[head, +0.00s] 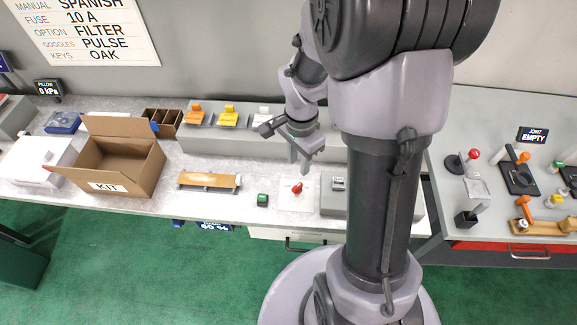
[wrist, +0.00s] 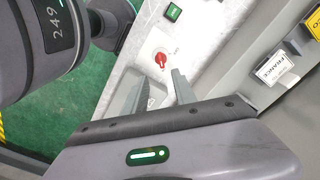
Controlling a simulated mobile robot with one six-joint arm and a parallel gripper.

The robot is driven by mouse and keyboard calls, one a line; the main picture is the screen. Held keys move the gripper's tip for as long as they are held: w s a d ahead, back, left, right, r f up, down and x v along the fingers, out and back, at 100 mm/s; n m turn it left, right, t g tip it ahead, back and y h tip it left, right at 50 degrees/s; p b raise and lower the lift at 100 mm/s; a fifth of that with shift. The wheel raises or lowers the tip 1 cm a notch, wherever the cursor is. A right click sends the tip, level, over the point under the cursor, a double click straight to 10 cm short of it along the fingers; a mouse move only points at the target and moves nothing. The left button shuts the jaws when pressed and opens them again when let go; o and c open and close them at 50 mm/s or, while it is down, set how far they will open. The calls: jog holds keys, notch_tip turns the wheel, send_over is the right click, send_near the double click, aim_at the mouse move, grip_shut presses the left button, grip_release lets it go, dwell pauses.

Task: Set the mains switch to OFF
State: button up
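A red rotary knob on a white plate (head: 297,188), which looks like the mains switch, sits near the front edge of the grey bench. It also shows in the wrist view (wrist: 160,60); its markings are too small to read. My gripper (head: 299,168) is above and just behind the knob in the head view. In the wrist view my gripper (wrist: 164,78) has its two fingers apart with nothing between them, and the knob lies beyond the fingertips, apart from them.
A green button (head: 262,199) is left of the knob and a grey box (head: 335,203) is right of it. A grey unit with coloured pieces (head: 228,139) is behind.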

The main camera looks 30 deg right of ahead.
aim_at(297, 186)
notch_tip(297, 186, down, 11)
jog(key=shift+w+f+b, duration=0.1)
jog(key=shift+f+b, duration=0.1)
jog(key=shift+b, duration=1)
jog(key=shift+c, duration=0.2)
grip_shut()
